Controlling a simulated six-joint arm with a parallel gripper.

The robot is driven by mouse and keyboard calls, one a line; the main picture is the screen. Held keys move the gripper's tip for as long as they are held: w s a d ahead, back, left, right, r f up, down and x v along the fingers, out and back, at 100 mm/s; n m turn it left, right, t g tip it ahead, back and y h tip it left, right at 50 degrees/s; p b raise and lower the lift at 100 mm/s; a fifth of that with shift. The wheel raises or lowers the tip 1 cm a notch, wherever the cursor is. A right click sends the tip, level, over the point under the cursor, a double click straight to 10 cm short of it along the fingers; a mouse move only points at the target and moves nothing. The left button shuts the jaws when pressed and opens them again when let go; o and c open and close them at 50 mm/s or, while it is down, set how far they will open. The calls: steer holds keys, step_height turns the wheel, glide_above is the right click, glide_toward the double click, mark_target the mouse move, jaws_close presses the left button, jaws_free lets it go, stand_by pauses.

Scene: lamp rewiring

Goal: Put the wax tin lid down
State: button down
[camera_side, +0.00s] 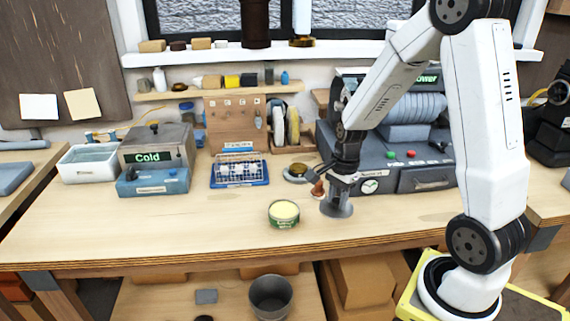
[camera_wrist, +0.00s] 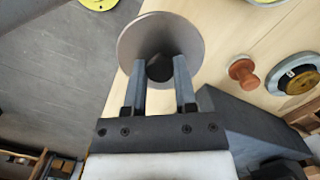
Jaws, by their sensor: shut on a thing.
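My gripper (camera_side: 341,184) is shut on the wax tin lid (camera_side: 336,209), a grey round disc with a raised middle grip. In the wrist view the fingers (camera_wrist: 159,72) close on the lid's dark middle, and its wide grey rim (camera_wrist: 135,40) spreads out beyond them. The lid is low over the front part of the bench; I cannot tell whether it touches the wood. The wax tin (camera_side: 284,215), green with pale yellow wax showing, stands open just left of the lid. Only the tin's edge (camera_wrist: 268,2) shows at the top of the wrist view.
A wooden-handled stamp-like piece (camera_wrist: 243,72) and a round grey dish (camera_wrist: 298,74) lie close behind the lid. A large grey machine (camera_side: 420,165) stands behind right. A blue rack (camera_side: 240,183) and the "Cold" unit (camera_side: 153,188) stand left. The bench front (camera_side: 180,235) is clear.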

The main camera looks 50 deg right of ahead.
mark_target(324, 223)
steer(key=shift+w+d+f, duration=0.25)
steer(key=shift+w+f, duration=0.4)
steer(key=shift+f, duration=0.2)
steer(key=shift+w+d+f, duration=0.2)
steer(key=shift+w+f, duration=0.45)
steer(key=shift+f, duration=0.15)
steer(key=shift+w+f, duration=0.1)
steer(key=shift+w+f, duration=0.1)
steer(key=shift+f, duration=1.6)
steer(key=shift+f, duration=0.15)
steer(key=shift+c, duration=2)
jaws_free()
steer(key=shift+d+r, duration=0.25)
steer(key=shift+r, duration=1.8)
steer(key=shift+d+r, duration=0.25)
steer(key=shift+r, duration=1.75)
steer(key=shift+d+r, duration=0.25)
steer(key=shift+r, duration=1.8)
